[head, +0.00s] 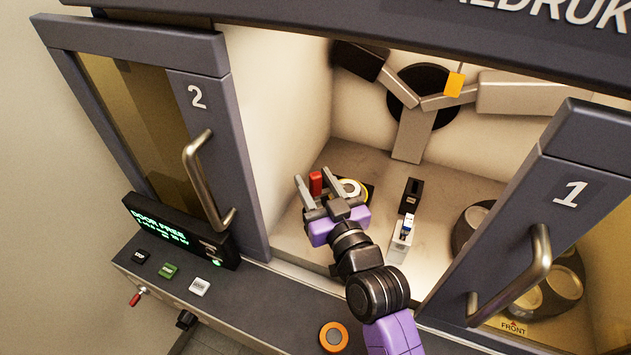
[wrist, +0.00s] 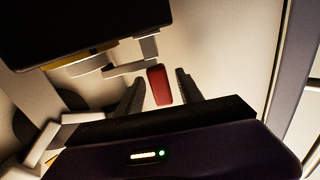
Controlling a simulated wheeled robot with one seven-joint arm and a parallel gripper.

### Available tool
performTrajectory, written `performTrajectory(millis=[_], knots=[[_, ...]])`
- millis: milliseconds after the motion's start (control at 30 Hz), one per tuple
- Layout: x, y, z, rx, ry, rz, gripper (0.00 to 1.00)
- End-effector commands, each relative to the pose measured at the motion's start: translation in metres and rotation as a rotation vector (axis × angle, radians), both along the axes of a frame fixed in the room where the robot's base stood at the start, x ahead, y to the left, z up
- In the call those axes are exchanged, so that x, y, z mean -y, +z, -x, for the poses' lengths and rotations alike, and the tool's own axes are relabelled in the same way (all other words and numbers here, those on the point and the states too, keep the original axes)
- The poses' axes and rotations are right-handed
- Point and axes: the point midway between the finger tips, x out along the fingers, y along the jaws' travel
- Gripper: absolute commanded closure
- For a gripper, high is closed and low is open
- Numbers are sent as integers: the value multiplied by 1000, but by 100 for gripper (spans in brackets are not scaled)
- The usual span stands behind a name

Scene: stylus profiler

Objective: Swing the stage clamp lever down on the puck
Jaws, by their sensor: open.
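The stage clamp lever shows as a red grip (head: 316,183) inside the chamber. In the wrist view the red grip (wrist: 159,85) stands at the end of a pale grey bar (wrist: 131,69). My gripper (head: 315,178) is open, with its two fingers on either side of the red grip. In the wrist view my gripper (wrist: 160,90) shows a gap on both sides of the grip; I cannot tell how deep the grip sits between the fingers. The stage with its pale, yellow-edged round top (head: 351,188) is just right of the grip, partly hidden by my gripper. I cannot make out the puck separately.
Door 2 (head: 195,140) stands open on the left and door 1 (head: 550,220) on the right. A small black and white device (head: 405,225) stands right of my gripper. Grey arms (head: 413,135) hang at the back. An orange button (head: 333,336) is on the front ledge.

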Motion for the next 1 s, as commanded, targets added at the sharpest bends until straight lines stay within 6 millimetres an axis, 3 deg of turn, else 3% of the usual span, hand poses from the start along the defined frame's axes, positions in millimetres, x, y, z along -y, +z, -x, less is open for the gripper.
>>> performTrajectory(millis=[167, 600, 1000], knots=[[5, -2, 10, 0, -1, 0, 56], [31, -1, 66, 0, 0, -1, 56], [33, 0, 71, 0, 0, 0, 56]])
